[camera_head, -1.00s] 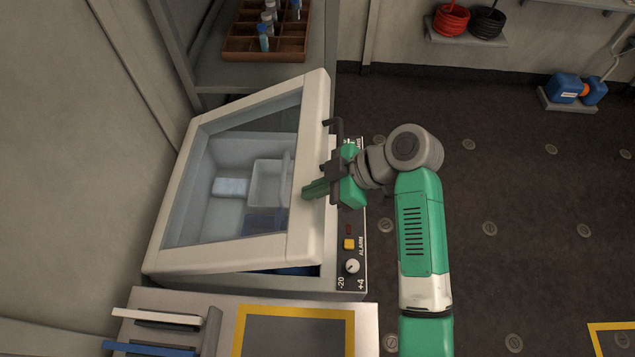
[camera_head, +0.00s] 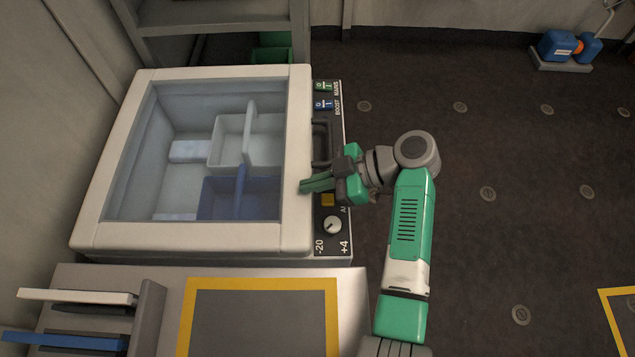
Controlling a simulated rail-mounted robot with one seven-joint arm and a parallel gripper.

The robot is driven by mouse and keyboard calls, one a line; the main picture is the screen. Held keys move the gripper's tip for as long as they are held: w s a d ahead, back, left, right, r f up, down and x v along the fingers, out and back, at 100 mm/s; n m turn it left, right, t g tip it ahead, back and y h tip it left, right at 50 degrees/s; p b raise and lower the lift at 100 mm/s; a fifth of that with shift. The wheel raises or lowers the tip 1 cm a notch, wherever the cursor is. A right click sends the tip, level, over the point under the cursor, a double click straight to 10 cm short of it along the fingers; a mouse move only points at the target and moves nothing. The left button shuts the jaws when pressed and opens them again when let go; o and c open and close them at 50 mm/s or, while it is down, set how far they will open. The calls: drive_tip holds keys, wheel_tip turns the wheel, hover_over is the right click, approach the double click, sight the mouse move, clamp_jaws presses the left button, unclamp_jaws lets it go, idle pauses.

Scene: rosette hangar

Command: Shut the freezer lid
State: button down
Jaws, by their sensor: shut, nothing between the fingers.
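The freezer lid (camera_head: 293,160) has a white frame around a clear pane and lies flat over the freezer body (camera_head: 335,215). Through the pane I see a white basket (camera_head: 228,148) and a blue bin (camera_head: 240,200). The lid's dark handle (camera_head: 322,143) is at its right edge. My gripper (camera_head: 303,187) is shut and empty, with its green fingertips at the right rim of the lid, just nearer than the handle. I cannot tell whether the fingertips touch the rim.
A control panel with switches and a knob (camera_head: 333,225) runs along the freezer's right side. A counter with a yellow-framed dark mat (camera_head: 262,283) and a rack with white and blue panels (camera_head: 75,318) stands in front. Blue jugs (camera_head: 570,46) sit far right.

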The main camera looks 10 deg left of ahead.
drive_tip(key=shift+s+f, duration=0.15)
drive_tip(key=shift+f, duration=1.2)
wheel_tip(320, 180, up, 6)
drive_tip(key=p, duration=0.3)
drive_tip(key=f+v, duration=0.1)
drive_tip(key=v, duration=0.9)
drive_tip(key=shift+w+d+f+p, duration=0.2)
drive_tip(key=shift+d+f+p, duration=0.1)
drive_tip(key=shift+d, duration=0.1)
